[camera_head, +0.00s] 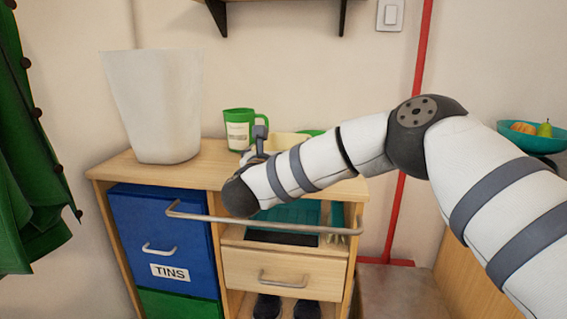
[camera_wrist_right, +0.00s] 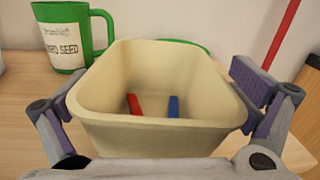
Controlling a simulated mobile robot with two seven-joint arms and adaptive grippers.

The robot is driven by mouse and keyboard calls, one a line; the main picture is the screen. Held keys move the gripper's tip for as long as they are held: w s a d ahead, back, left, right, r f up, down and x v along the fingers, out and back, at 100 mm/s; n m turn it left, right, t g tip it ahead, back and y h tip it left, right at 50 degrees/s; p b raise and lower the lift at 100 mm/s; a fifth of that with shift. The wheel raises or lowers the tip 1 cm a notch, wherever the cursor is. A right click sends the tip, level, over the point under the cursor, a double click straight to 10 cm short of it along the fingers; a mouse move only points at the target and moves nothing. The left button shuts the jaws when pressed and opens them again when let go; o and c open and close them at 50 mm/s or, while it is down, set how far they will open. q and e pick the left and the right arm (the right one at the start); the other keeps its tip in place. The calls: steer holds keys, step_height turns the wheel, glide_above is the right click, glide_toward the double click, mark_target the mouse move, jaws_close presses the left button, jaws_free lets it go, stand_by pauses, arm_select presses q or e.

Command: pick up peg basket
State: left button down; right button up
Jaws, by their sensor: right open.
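The peg basket (camera_wrist_right: 160,133) is a cream tub standing on the wooden cabinet top, with a red peg (camera_wrist_right: 134,104) and a blue peg (camera_wrist_right: 173,106) inside. In the head view, the basket (camera_head: 288,143) is mostly hidden behind my right arm. My right gripper (camera_wrist_right: 158,100) is open, with one finger to each side of the basket. In the head view, only part of the right gripper (camera_head: 261,138) shows beside the basket. I cannot tell whether the fingers touch its walls. My left gripper is not in view.
A green mug (camera_head: 240,131) labelled bird seed stands left of the basket. A tall white bin (camera_head: 155,105) stands further left on the cabinet top (camera_head: 205,166). A metal rail (camera_head: 262,224) runs along the front. A dark shelf (camera_head: 276,3) hangs above, and a green item lies behind the basket.

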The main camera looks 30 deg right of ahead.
steer(key=c, duration=0.9)
steer(key=shift+c, duration=0.2)
